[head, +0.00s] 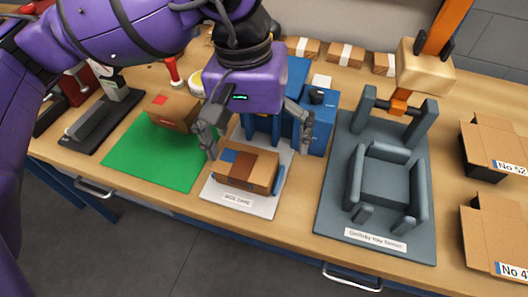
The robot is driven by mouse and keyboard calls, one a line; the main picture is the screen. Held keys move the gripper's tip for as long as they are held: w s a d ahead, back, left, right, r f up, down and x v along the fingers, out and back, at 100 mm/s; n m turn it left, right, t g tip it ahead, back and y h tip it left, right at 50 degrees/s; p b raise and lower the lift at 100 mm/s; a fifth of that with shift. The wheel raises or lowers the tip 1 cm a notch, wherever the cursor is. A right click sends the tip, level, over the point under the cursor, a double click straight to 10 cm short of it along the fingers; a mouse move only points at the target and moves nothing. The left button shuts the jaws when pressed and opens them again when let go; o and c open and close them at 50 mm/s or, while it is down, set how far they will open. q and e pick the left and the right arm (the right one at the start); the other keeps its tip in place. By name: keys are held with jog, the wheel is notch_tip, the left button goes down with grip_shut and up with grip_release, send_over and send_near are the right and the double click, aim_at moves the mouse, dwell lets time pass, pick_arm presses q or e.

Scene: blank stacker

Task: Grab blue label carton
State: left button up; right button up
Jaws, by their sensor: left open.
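A brown carton with a blue label (245,169) sits tilted on a pale plate (240,207) in the middle of the bench. My left gripper (255,147) is open above and behind it, one finger at its left end and the other past its upper right. I cannot tell if a finger touches the carton. A carton with a red label (173,111) sits on a green mat (148,151) to the left. My right gripper is not in view.
A blue machine (316,122) stands behind the carton. A grey fixture (384,185) with an orange-handled tool (425,66) is to the right. Open boxes (497,150) stand at the right edge. Small taped cartons (303,47) line the back.

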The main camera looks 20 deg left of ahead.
aim_at(245, 162)
pick_arm(q)
jog(key=shift+w+a+f+m+y, duration=0.1)
jog(key=shift+w+a+m+y, duration=0.15)
jog(key=shift+a, duration=0.2)
jog(key=shift+w+a+m+y, duration=0.15)
jog(key=shift+a+m+y, duration=0.1)
jog(key=shift+a+y, duration=0.15)
jog(key=shift+s+a+f+m, duration=0.3)
jog(key=shift+s+a+f, duration=0.45)
jog(key=shift+f, duration=0.05)
jog(key=f, duration=0.3)
jog(key=w+f, duration=0.1)
jog(key=f, duration=0.1)
jog(key=shift+f, duration=0.3)
jog(key=shift+d+f, duration=0.1)
jog(key=shift+f, duration=0.15)
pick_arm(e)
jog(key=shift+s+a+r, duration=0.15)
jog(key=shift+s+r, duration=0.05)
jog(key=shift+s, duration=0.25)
pick_arm(q)
jog(key=shift+c, duration=0.5)
jog(key=c, duration=1.1)
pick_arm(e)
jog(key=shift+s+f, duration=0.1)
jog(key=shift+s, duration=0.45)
pick_arm(q)
jog(key=shift+r+p, duration=0.15)
jog(key=shift+p, duration=0.15)
